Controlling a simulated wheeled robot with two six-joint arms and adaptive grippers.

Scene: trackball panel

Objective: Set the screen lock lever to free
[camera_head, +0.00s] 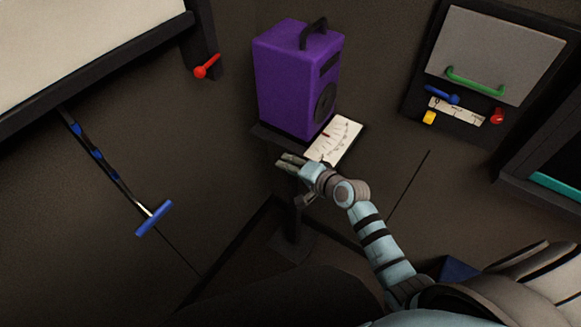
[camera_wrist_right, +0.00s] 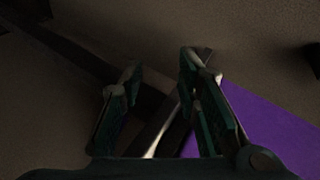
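A red lever (camera_head: 207,66) sits on a dark bracket at the right end of the large pale screen (camera_head: 80,40), in the upper left of the head view. It looks like the screen lock lever; its markings cannot be read. My right gripper (camera_head: 290,162) is below and right of this lever, well apart from it, in front of the purple speaker's stand. In the right wrist view its two fingers (camera_wrist_right: 160,80) are apart with nothing held between them. My left gripper is not in view.
A purple speaker (camera_head: 285,80) with a black handle stands on a small shelf beside a white dial card (camera_head: 335,140). A blue T-handle (camera_head: 154,218) hangs from a strap at left. A wall panel (camera_head: 492,55) with a green handle and coloured knobs is at right.

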